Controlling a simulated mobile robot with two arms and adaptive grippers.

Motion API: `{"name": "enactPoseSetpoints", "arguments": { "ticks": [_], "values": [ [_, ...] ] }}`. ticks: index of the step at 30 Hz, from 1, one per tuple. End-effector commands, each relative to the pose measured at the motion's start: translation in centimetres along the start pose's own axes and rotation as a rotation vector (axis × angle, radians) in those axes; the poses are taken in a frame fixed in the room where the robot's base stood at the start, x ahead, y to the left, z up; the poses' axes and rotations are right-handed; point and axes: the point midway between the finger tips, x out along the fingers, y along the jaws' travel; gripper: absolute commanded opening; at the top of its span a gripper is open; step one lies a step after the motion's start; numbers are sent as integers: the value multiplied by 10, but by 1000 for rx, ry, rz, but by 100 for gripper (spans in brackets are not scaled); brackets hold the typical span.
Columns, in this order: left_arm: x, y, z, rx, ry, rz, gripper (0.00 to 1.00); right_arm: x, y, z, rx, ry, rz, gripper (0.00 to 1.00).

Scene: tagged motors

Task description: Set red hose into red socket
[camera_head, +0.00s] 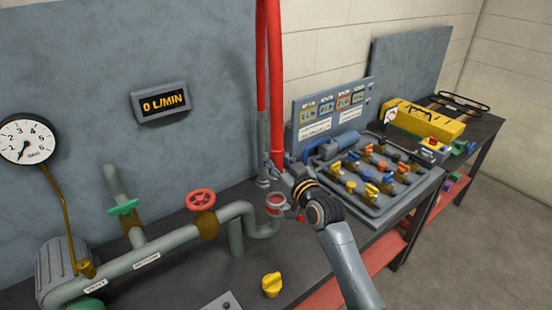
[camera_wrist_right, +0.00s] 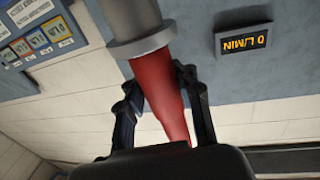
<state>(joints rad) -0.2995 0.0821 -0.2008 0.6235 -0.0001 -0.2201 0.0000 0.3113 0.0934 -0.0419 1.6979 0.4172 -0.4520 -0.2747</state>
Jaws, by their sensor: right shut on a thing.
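A red hose (camera_head: 276,90) hangs from the top of the head view, in front of the wall panel. My right gripper (camera_head: 286,186) is shut on its lower part. In the right wrist view the red hose (camera_wrist_right: 163,95) runs between my right gripper's two fingers (camera_wrist_right: 160,82), with a grey collar (camera_wrist_right: 141,42) at its end. The red socket (camera_head: 275,202), a grey ring with red inside, tops a bent grey pipe just below and left of the gripper. I cannot tell the exact gap between hose end and socket. My left gripper is not in view.
A grey pipe with a red valve wheel (camera_head: 201,200) and a green handle (camera_head: 123,208) runs along the bench at left. A yellow knob (camera_head: 271,284) is near the front edge. A valve manifold (camera_head: 375,177) stands right of my right arm. A display (camera_head: 160,101) reads 0 L/MIN.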

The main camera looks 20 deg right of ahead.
Motion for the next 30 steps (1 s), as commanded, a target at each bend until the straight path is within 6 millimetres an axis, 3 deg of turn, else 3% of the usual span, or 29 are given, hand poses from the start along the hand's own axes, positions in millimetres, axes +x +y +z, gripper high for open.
{"name": "enactPoseSetpoints", "arguments": {
  "ticks": [15, 30],
  "values": [
    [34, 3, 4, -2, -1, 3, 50, 0, 0, 35, 0, 4, 1, 0],
    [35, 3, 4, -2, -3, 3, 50, 0, 0, 36, -1, 4, 1, 0]
  ]
}}
